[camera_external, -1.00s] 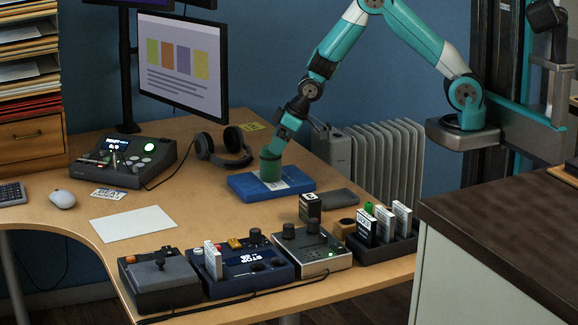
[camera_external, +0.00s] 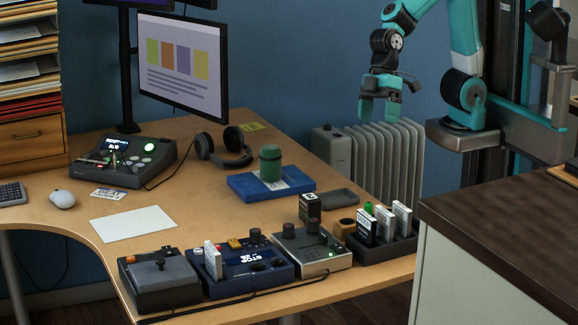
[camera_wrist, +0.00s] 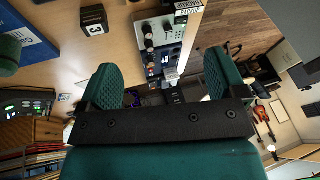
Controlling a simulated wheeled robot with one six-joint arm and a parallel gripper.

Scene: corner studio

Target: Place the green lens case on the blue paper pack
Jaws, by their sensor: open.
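The green lens case (camera_external: 270,163) is a dark green cylinder standing upright on top of the blue paper pack (camera_external: 246,188), on the desk's back right part. In the wrist view the blue paper pack (camera_wrist: 32,38) shows at the upper left, with part of the green lens case (camera_wrist: 8,55) on it at the left edge. My gripper (camera_external: 380,116) is open and empty, raised in the air to the right of the pack and well apart from it. Its two teal fingers (camera_wrist: 162,85) stand apart in the wrist view with nothing between them.
A grey tray (camera_external: 340,203) lies just right of the pack, with a small black box (camera_external: 310,207) in front. Headphones (camera_external: 225,150) lie behind left. A radiator (camera_external: 380,160) stands behind the desk.

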